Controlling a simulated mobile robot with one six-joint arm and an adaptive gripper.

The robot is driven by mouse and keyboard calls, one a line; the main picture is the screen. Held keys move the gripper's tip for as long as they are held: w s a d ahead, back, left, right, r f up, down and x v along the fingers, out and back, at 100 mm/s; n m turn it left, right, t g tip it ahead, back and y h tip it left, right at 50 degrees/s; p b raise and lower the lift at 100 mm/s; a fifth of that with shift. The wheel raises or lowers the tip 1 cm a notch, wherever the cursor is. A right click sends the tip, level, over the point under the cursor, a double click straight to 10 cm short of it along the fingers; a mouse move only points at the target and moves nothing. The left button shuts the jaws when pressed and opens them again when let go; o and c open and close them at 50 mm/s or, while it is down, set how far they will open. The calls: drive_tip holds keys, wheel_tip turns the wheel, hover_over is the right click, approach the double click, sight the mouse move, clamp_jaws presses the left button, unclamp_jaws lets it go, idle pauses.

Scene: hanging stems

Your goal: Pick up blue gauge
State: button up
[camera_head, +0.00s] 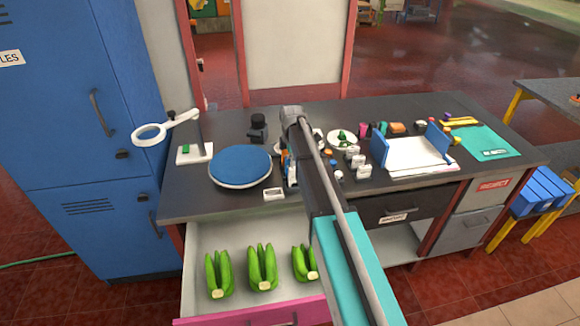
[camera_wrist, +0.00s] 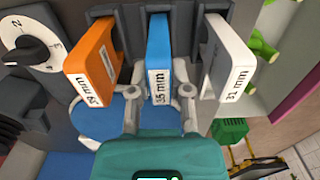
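The blue gauge (camera_wrist: 160,62), labelled 35 mm, stands in a slot of a dark rack (camera_wrist: 190,32) in the wrist view. An orange gauge (camera_wrist: 93,68) is to its left and a white gauge (camera_wrist: 230,68), labelled 31 mm, to its right. My gripper (camera_wrist: 160,98) is open, with one grey finger on each side of the blue gauge's near end. Whether a finger touches it I cannot tell. In the head view my arm hides most of the rack and the gripper.
The neighbouring gauges leave little room beside my fingers. A round blue-topped disc (camera_head: 240,166) lies on the dark counter (camera_head: 185,205). Below, an open drawer (camera_head: 203,239) holds green bunches (camera_head: 262,268). A white dial (camera_wrist: 28,46) is left of the rack.

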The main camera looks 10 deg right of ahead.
clamp_jaws()
drive_tip(key=shift+r, duration=0.2)
wheel_tip(320, 180, up, 10)
drive_tip(key=p, duration=1)
drive_tip(key=shift+f, duration=0.2)
idle(0.3)
drive_tip(key=shift+f+b, duration=0.9)
drive_tip(key=shift+f, duration=0.05)
drive_tip(key=shift+r, duration=0.1)
